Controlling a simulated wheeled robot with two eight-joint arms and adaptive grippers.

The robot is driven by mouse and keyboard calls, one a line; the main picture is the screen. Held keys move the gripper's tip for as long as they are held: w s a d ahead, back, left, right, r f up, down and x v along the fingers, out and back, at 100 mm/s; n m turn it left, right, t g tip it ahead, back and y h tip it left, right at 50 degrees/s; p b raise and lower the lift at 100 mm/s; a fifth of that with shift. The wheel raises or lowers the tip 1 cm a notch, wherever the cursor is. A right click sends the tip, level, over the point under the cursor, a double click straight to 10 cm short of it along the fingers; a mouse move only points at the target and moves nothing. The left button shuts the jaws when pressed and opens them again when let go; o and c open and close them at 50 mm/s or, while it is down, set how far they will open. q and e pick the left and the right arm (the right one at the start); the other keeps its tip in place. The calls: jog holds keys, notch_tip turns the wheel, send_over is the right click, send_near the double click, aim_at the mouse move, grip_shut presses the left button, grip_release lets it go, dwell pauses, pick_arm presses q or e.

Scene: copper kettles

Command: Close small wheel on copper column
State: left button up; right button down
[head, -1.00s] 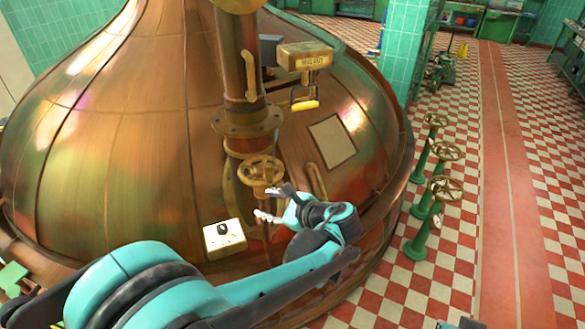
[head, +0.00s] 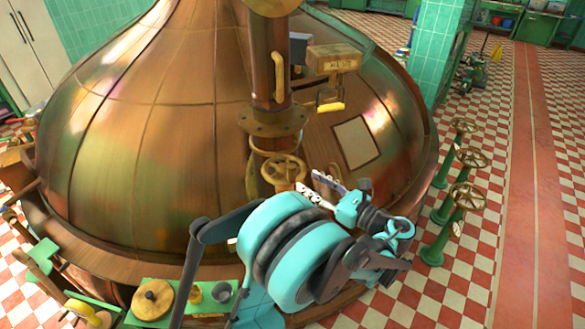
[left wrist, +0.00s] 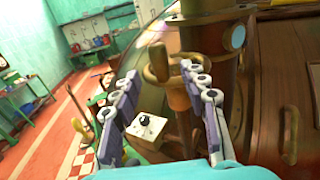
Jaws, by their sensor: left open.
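The small brass wheel (head: 284,169) sits on a stem beside the copper column (head: 270,90), low near the column's flange. In the left wrist view the wheel (left wrist: 160,70) appears between and beyond my fingertips. My left gripper (head: 316,187) is open and empty, just below and to the right of the wheel in the head view. Its two fingers (left wrist: 159,76) are spread wide in the left wrist view. I cannot tell whether a fingertip touches the rim. My right gripper is not in view.
The copper kettle dome (head: 150,130) fills the space behind and left. A white box with a black knob (left wrist: 148,128) is below the wheel. Several green valve posts (head: 464,200) stand on the checkered floor at right. A green shelf (head: 180,290) holds a wooden lid.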

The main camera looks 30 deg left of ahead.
aim_at(292, 171)
pick_arm(q)
jog(key=x, duration=0.7)
jog(key=shift+a+r, duration=0.1)
jog(key=shift+a, duration=0.25)
grip_shut()
